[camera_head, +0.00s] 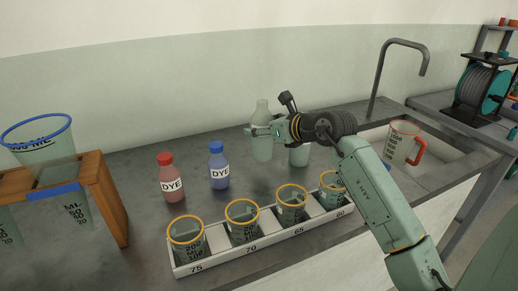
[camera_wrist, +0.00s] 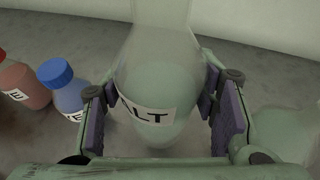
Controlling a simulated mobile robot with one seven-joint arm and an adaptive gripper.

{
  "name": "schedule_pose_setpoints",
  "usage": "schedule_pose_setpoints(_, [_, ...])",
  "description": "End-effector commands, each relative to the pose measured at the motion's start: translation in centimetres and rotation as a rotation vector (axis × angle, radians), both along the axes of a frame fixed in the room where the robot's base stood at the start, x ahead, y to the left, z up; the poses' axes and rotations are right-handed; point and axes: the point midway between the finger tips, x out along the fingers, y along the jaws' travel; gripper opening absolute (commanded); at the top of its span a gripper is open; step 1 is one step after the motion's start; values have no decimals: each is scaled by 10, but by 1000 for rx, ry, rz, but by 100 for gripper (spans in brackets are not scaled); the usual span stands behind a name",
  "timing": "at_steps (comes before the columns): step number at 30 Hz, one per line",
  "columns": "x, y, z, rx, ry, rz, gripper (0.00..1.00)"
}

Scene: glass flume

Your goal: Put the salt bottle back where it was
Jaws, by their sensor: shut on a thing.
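The salt bottle (camera_head: 262,150) is pale, see-through and narrow-necked, and it stands upright at the back of the counter in the head view. My gripper (camera_head: 260,131) reaches it from the right and is shut around its body. In the wrist view the salt bottle (camera_wrist: 158,62) sits between the two dark finger pads of my gripper (camera_wrist: 165,108), with part of its label showing "LT". I cannot tell whether its base touches the counter.
A red dye bottle (camera_head: 172,184) and a blue dye bottle (camera_head: 219,170) stand to the left. A clear container (camera_head: 299,157) stands close by on the right, partly hidden by my gripper. A white rack (camera_head: 268,241) with several orange-rimmed beakers lies in front. A tap (camera_head: 379,75) rises behind.

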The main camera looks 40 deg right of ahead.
Motion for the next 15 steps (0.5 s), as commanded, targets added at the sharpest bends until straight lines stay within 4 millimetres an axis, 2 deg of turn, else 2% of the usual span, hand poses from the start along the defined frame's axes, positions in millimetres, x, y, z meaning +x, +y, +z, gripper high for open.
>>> schedule_pose_setpoints(15, [0,1,-57,1,-1,1,25])
